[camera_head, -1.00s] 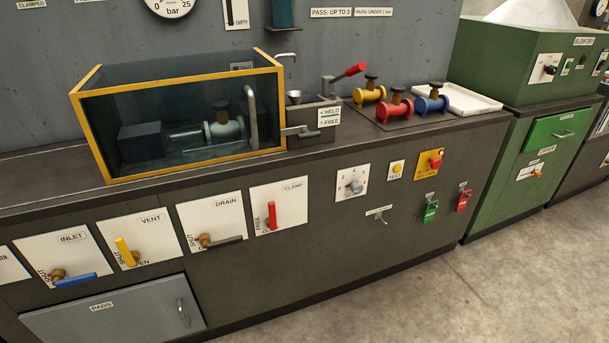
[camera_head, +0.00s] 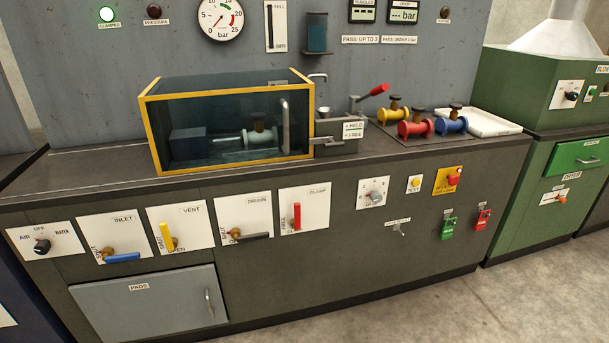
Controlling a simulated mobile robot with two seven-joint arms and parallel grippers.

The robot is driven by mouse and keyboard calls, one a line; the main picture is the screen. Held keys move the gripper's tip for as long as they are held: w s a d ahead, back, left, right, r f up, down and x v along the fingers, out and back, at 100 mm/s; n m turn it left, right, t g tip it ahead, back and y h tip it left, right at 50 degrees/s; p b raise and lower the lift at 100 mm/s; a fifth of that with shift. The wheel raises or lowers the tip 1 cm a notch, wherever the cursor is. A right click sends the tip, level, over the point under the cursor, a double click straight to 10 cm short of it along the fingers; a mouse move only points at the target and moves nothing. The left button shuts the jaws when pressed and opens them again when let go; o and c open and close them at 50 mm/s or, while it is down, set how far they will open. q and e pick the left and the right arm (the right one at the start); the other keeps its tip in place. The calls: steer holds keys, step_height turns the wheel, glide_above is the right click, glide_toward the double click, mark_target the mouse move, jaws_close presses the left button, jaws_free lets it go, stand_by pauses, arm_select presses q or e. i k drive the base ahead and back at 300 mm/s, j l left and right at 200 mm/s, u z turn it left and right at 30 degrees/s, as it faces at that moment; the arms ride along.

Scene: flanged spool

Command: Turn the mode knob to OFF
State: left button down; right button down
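The mode knob (camera_head: 42,246) is a small black knob on a white plate (camera_head: 64,252) at the far left of the bench front. The plate is labelled AIR at left, OFF at the top and WATER at right. The knob is too small for me to tell surely which label it points to. Neither of my grippers is in view, and nothing touches the knob.
Right of the knob are the blue inlet lever (camera_head: 123,257), yellow vent lever (camera_head: 167,237), dark drain lever (camera_head: 252,236) and red clamp lever (camera_head: 297,216). The yellow-edged tank (camera_head: 228,163) stands above. A grey PADS door (camera_head: 150,304) is below. The floor in front is clear.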

mark_target(43, 246)
steer(key=u, duration=1.65)
